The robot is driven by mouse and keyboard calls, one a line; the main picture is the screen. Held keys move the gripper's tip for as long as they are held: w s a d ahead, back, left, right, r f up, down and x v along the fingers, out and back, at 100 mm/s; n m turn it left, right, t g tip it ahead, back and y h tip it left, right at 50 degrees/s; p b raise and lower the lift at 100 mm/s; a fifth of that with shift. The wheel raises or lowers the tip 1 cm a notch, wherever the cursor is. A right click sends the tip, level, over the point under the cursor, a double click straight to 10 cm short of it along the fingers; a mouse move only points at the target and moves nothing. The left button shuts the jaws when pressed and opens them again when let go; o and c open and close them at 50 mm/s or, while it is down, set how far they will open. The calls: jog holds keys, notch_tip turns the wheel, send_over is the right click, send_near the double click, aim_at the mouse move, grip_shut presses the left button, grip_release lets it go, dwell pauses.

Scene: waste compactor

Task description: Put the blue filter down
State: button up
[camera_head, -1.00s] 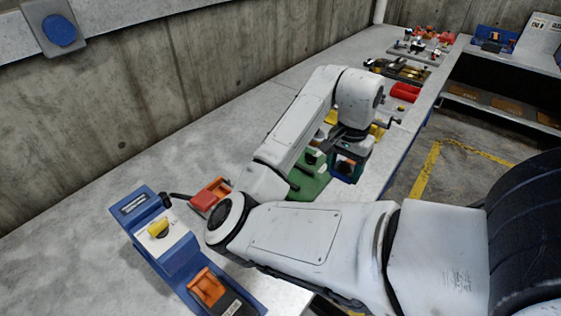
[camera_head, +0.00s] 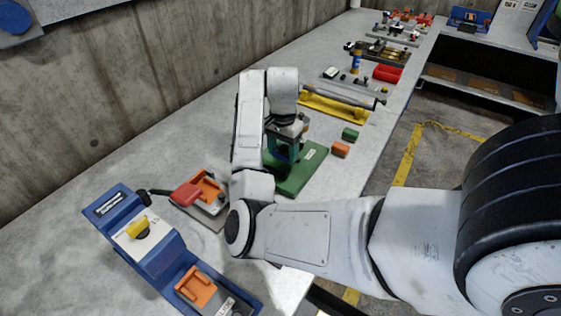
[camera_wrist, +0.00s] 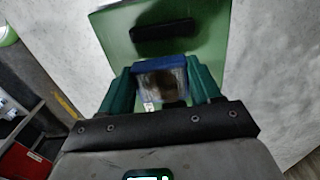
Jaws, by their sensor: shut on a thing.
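My gripper (camera_wrist: 163,92) has teal fingers and is shut on the blue filter (camera_wrist: 162,64), a small block with a blue rim and a brownish face. In the head view my gripper (camera_head: 284,150) points down over the green base plate (camera_head: 300,172), with the filter mostly hidden between the fingers. In the wrist view the green plate (camera_wrist: 205,50) lies beyond the filter, with a dark slot-like patch on it. I cannot tell whether the filter touches the plate.
A blue fixture (camera_head: 150,258) with yellow and orange parts stands at the near left. A grey and red device (camera_head: 200,195) sits beside the plate. An orange block (camera_head: 340,149) and a green block (camera_head: 350,134) lie to its right. A yellow stand (camera_head: 335,108) is behind.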

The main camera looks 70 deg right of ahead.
aim_at(281, 159)
jog(key=shift+w+f, duration=0.15)
jog(key=shift+w, duration=0.05)
jog(key=shift+w+d+f+p, duration=0.15)
jog(key=shift+f+p, duration=0.3)
jog(key=shift+f, duration=1.35)
jog(key=shift+f, duration=0.1)
jog(key=o, duration=1.1)
notch_tip(281, 159, up, 12)
jog(key=shift+r+p, duration=0.15)
jog(key=shift+p, duration=0.15)
